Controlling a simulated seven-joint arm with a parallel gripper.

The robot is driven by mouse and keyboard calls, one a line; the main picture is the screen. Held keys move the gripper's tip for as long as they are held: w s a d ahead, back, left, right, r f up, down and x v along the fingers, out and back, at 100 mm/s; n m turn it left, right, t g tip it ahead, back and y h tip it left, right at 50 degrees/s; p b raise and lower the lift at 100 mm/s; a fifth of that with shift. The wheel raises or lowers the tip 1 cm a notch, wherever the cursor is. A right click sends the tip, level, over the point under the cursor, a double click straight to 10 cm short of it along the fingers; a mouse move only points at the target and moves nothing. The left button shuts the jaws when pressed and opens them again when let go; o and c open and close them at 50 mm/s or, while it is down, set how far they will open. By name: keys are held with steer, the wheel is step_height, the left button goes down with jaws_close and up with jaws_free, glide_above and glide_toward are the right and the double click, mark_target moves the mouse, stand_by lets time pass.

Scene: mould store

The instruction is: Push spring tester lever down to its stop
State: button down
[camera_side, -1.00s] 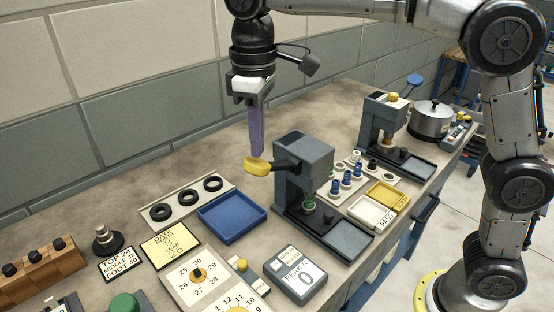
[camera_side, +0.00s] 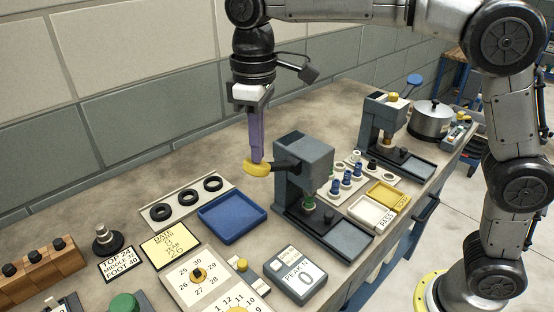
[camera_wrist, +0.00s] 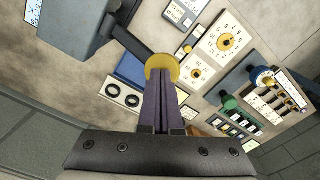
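The spring tester (camera_side: 304,170) is a grey press standing on the bench in the middle of the side view. Its lever (camera_side: 283,167) sticks out to the left and ends in a yellow knob (camera_side: 257,167). A small green spring (camera_side: 309,202) shows under the press head. My gripper (camera_side: 257,160) points down with its purple fingers close together, tips at the top of the yellow knob and seemingly touching it. In the wrist view the fingers (camera_wrist: 165,100) lie side by side with nothing seen between them, and the yellow knob (camera_wrist: 163,62) is at their tips.
A grey display box (camera_side: 294,277) reading 0 stands in front of the tester. A blue tray (camera_side: 232,217) and a rack of black rings (camera_side: 186,203) lie to the left. White and yellow trays (camera_side: 372,214) and a second press (camera_side: 381,122) stand to the right.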

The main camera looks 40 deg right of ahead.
steer(key=shift+f, duration=1.5)
stand_by(0.7)
steer(key=shift+f, duration=0.3)
steer(key=shift+s+f, duration=0.1)
steer(key=shift+f, duration=2)
stand_by(1.1)
steer(key=shift+f, duration=0.3)
stand_by(0.4)
steer(key=shift+r, duration=6)
